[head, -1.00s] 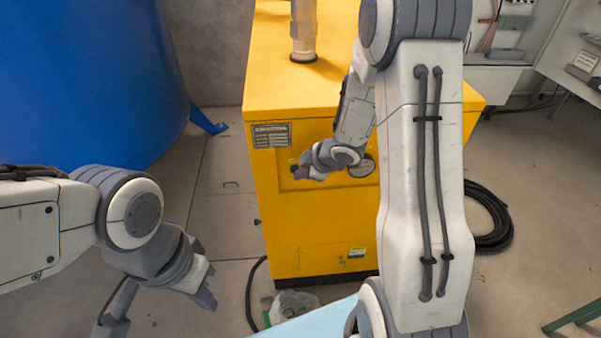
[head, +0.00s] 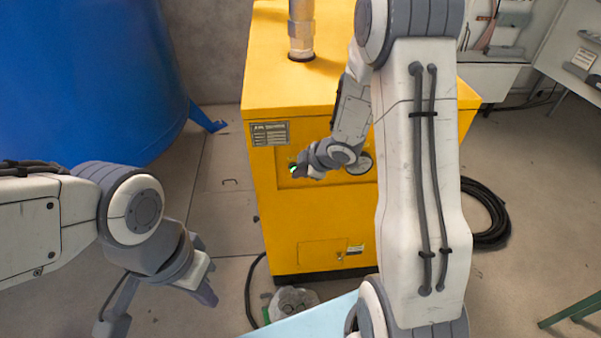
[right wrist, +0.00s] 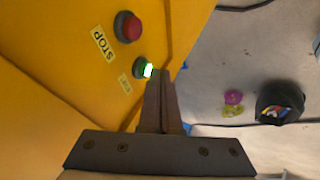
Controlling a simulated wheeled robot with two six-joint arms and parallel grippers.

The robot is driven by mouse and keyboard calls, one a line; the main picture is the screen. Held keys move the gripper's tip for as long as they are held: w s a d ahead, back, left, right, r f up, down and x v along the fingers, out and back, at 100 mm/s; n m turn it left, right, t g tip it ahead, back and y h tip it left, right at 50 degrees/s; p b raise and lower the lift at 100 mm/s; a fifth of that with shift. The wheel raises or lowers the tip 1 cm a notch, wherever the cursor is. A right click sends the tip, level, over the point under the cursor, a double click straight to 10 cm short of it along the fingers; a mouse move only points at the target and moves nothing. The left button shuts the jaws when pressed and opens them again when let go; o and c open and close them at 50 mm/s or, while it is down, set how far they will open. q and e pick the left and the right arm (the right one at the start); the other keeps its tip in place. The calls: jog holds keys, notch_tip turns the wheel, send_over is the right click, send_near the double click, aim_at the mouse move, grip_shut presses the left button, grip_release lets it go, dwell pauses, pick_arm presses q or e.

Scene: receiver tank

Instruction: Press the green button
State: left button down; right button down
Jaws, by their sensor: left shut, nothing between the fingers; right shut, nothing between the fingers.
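The green button (right wrist: 148,70) is on the yellow cabinet (head: 310,225), and it glows bright green in the right wrist view. A small green glow at the button (head: 292,168) also shows in the head view. My right gripper (head: 298,172) is shut and empty, its fingertips at the cabinet's front panel. In the right wrist view the closed fingertips (right wrist: 160,73) are right at the green button's edge and seem to touch it; the exact contact is hard to tell. My left gripper (head: 210,296) is shut and empty, low at the left, away from the cabinet.
A red button (right wrist: 128,26) with a STOP label (right wrist: 103,42) sits beside the green one. A blue tank (head: 80,80) stands at the left. A black hose coil (head: 485,215) lies right of the cabinet. A black bin (right wrist: 280,102) stands on the floor.

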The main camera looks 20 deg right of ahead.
jog(key=s+f+p+v, duration=0.1)
jog(key=p+v, duration=0.3)
jog(key=v, duration=0.7)
jog(key=shift+s+a, duration=0.4)
jog(key=shift+s, duration=0.1)
jog(key=s+a+r+m+g+h, duration=0.1)
jog(key=s+a+r+m+h, duration=0.25)
jog(key=a+r, duration=0.3)
jog(key=s+a+r+m+g+y, duration=0.1)
jog(key=s+a+g, duration=0.2)
jog(key=s, duration=0.6)
jog(key=s+a+r+m+g+p, duration=0.1)
jog(key=s+a+r+m+g, duration=0.1)
jog(key=s+a, duration=0.6)
jog(key=shift+s+a+g+y, duration=0.2)
jog(key=shift+s+g+y, duration=0.2)
jog(key=shift+s, duration=0.5)
